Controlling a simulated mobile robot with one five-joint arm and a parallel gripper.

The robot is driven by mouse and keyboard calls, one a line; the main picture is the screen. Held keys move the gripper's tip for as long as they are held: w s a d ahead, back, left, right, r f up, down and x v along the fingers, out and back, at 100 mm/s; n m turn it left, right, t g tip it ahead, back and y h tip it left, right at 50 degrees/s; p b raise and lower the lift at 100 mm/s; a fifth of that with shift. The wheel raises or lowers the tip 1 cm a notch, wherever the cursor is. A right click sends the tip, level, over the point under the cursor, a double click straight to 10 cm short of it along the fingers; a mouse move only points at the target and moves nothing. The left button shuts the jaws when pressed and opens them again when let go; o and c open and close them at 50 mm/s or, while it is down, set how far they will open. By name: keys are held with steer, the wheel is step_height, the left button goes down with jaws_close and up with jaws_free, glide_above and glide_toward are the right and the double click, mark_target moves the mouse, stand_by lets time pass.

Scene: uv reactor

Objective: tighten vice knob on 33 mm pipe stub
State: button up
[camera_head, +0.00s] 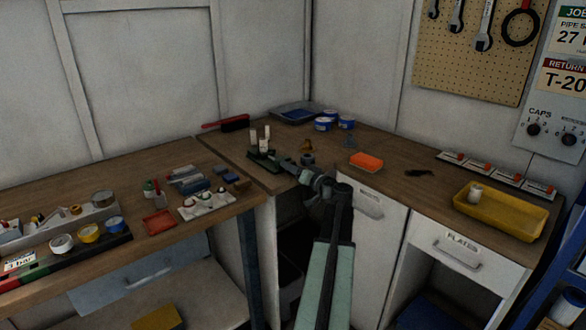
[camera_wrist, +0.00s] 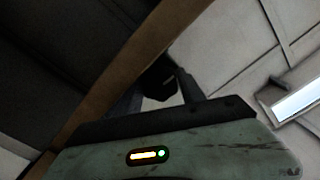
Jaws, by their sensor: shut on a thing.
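The small dark green vice (camera_head: 258,160) stands near the front edge of the corner bench, with pale upright cylinders at it. I cannot tell which of these is the 33 mm pipe stub. My gripper (camera_head: 286,163) reaches in from the right at the vice's right end. In the wrist view my gripper (camera_wrist: 160,88) is shut on a dark, blocky thing (camera_wrist: 158,80) between its fingers, which looks like the vice knob. The fingers hide much of the knob in the head view, and the pipe stub does not show clearly in the wrist view.
Blue-and-white tubs (camera_head: 323,124) and a red-handled brush (camera_head: 226,124) are behind.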

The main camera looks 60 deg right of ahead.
stand_by(0.5)
steer(key=o, duration=1.4)
steer(key=shift+a, duration=0.1)
steer(key=shift+s, duration=0.1)
